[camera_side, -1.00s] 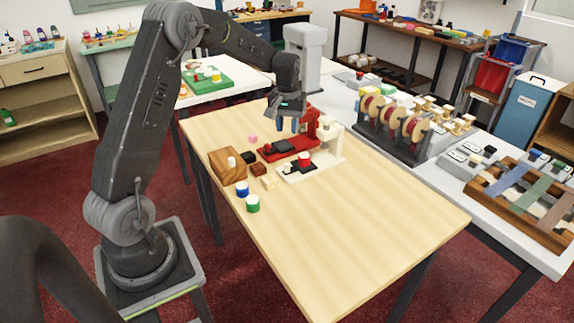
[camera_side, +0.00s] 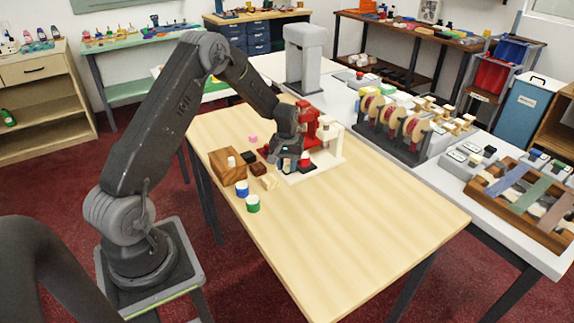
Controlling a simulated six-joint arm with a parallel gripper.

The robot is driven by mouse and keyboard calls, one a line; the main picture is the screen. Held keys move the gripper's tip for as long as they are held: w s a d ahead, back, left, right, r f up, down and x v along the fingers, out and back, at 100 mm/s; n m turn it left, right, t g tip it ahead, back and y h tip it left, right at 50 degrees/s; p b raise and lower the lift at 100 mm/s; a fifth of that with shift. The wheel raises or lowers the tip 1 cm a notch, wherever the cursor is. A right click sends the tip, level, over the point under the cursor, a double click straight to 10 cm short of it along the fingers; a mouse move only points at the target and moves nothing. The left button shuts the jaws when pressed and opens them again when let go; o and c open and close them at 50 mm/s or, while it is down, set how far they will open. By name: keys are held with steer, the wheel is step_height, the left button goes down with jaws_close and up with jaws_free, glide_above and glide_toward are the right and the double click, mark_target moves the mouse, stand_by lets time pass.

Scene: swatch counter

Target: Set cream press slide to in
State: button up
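The cream press (camera_side: 333,152) stands on the wooden table, beside the red press (camera_side: 307,117). A small red block (camera_side: 304,156) with a dark part under it shows at the cream press's base, close to my gripper. My gripper (camera_side: 283,168) is low over the front of the two presses, pointing down. It hides most of the red press's base and part of the cream press's slide. Its fingers are dark and small here, so I cannot tell whether they are open or touching the slide.
A wooden block (camera_side: 228,168) with a white peg, a blue-and-white cylinder (camera_side: 242,189), a green-and-white cylinder (camera_side: 253,204) and small blocks stand left and front of the presses. The table's front right (camera_side: 370,220) is clear.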

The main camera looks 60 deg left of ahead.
mark_target(298, 166)
steer(key=shift+f, duration=0.15)
steer(key=shift+c, duration=0.3)
jaws_close()
steer(key=shift+w, duration=2.15)
steer(key=shift+o, duration=0.3)
jaws_free()
